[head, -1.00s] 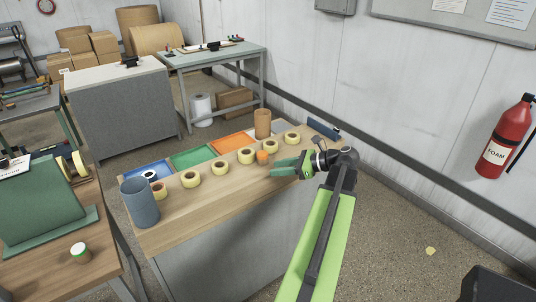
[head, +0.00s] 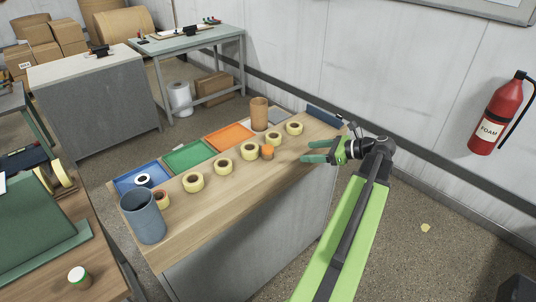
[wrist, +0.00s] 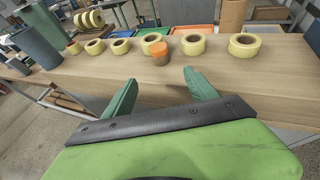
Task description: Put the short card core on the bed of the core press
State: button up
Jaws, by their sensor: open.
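A brown card-coloured cylinder (head: 259,113) stands upright at the back of the wooden-topped bench; it could be the short card core, but I cannot be sure. It also shows, cut off at the top, in the wrist view (wrist: 232,15). My gripper (head: 304,152) is open and empty at the bench's right end, apart from the cylinder. In the wrist view its green fingers (wrist: 160,80) are spread, with bare wood and a small orange-topped pot (wrist: 160,53) beyond them. I cannot pick out the core press for certain.
Several yellow tape rolls (head: 249,151) line the bench. Behind them lie blue, green and orange trays (head: 228,138). A blue-grey cylinder (head: 143,216) stands at the left end. A dark blue block (head: 324,116) lies at the back right. The bench front is clear.

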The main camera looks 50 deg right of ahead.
jog(key=b, duration=0.4)
send_near(272, 149)
jog(key=w+f, duration=0.2)
jog(key=w+a+f, duration=0.1)
jog(key=w+f, duration=0.1)
jog(key=shift+w+a, duration=0.1)
jog(key=shift+a, duration=0.15)
jog(key=shift+w, duration=0.25)
jog(key=b+x, duration=0.2)
jog(key=x, duration=0.3)
jog(key=shift+w, duration=0.1)
jog(key=shift+d, duration=0.1)
grip_shut()
notch_tip(272, 149, up, 5)
jog(key=p, duration=0.4)
jog(key=shift+f+p, duration=0.2)
jog(key=shift+p, duration=0.1)
jog(key=a+r+p+v, duration=0.1)
jog(key=p+v, duration=0.5)
jog(key=v, duration=0.7)
jog(key=shift+r, duration=0.25)
